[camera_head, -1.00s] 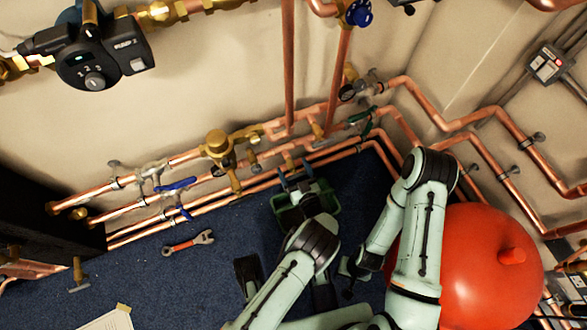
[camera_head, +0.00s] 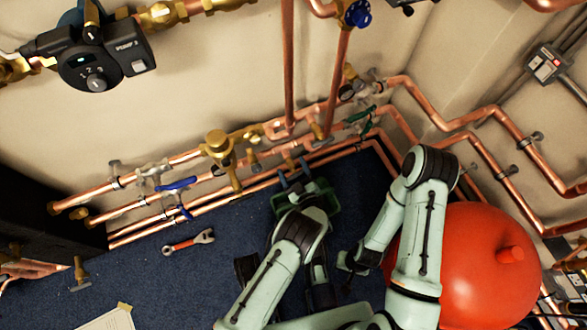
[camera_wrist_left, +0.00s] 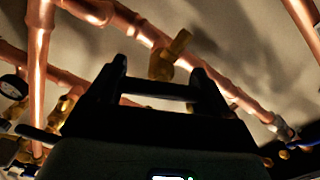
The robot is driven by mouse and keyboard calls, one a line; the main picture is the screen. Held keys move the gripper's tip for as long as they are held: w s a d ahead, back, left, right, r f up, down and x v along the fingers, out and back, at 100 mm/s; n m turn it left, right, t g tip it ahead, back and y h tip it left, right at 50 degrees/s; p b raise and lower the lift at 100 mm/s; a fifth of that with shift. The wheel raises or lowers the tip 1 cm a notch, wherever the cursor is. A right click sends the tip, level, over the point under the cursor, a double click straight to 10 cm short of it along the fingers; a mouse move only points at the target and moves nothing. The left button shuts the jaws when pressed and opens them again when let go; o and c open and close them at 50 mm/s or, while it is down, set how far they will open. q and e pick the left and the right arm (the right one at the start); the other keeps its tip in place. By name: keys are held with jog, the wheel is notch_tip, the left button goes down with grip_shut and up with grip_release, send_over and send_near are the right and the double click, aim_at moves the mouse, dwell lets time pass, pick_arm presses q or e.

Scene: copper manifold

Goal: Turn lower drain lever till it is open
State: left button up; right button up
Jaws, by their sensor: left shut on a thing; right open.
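My left gripper (camera_head: 295,173) reaches in from below to the low copper pipes, near a small brass drain fitting (camera_head: 289,160). In the left wrist view its two dark fingers (camera_wrist_left: 162,88) stand apart, with a dark bar spanning between them. It is shut on this bar, which looks like the lower drain lever (camera_wrist_left: 160,89); its angle is hard to tell. A brass fitting (camera_wrist_left: 170,55) shows just beyond the fingers. My right gripper (camera_head: 348,263) is open and empty, low over the floor to the right.
A wrench (camera_head: 188,241) lies to the left. A blue valve lever (camera_head: 176,185) is on the pipes at left. A big red tank (camera_head: 490,260) stands right of my right arm.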

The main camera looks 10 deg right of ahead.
pick_arm(q)
jog(key=shift+w+a+n, duration=0.1)
jog(key=shift+n, duration=1)
pick_arm(e)
jog(key=shift+w+r, duration=0.2)
jog(key=shift+w, duration=0.2)
pick_arm(q)
jog(key=o, duration=1)
jog(key=shift+c, duration=0.2)
jog(key=shift+f, duration=0.1)
pick_arm(e)
jog(key=shift+s, duration=0.1)
